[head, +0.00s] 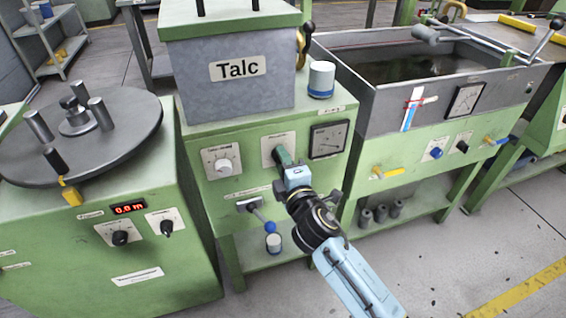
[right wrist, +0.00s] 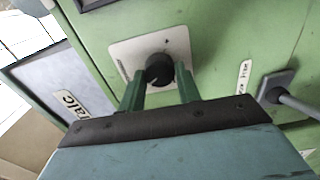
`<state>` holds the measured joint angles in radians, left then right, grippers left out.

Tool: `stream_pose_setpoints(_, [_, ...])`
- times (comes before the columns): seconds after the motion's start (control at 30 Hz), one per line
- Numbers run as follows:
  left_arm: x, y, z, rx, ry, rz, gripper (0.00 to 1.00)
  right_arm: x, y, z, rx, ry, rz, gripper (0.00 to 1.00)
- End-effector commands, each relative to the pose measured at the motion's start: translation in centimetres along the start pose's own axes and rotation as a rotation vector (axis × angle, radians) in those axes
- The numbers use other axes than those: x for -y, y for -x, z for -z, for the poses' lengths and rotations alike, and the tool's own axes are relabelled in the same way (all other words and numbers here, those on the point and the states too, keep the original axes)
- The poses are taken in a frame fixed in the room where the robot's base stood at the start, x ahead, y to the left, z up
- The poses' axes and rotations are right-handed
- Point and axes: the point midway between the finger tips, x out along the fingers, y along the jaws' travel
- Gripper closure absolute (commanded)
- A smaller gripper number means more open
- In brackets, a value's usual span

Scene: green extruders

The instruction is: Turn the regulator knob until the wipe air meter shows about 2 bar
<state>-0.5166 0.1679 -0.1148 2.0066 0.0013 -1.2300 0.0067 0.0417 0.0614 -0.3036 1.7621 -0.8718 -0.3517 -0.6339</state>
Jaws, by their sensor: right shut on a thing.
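The black regulator knob (right wrist: 159,67) sits on a pale square plate on the green front panel. My right gripper (head: 281,155) reaches this plate, below the Talc box, and hides most of the knob in the head view. In the right wrist view its two green fingers (right wrist: 160,83) are on either side of the knob and shut on it. My left gripper is not in view.
A round turntable (head: 75,150) stands left.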

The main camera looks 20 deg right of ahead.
Motion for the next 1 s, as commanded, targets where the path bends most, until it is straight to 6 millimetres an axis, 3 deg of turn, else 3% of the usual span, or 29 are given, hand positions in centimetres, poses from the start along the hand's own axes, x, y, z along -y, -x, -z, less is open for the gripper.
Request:
stream_pose_setpoints(0.5, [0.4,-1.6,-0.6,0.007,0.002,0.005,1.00,-0.1,0.0,0.0,0.001,-0.396,0.002,0.90])
stream_pose_setpoints(1.0, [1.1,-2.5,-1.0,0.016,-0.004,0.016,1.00,-0.1,0.0,0.0,0.000,-0.503,0.001,0.90])
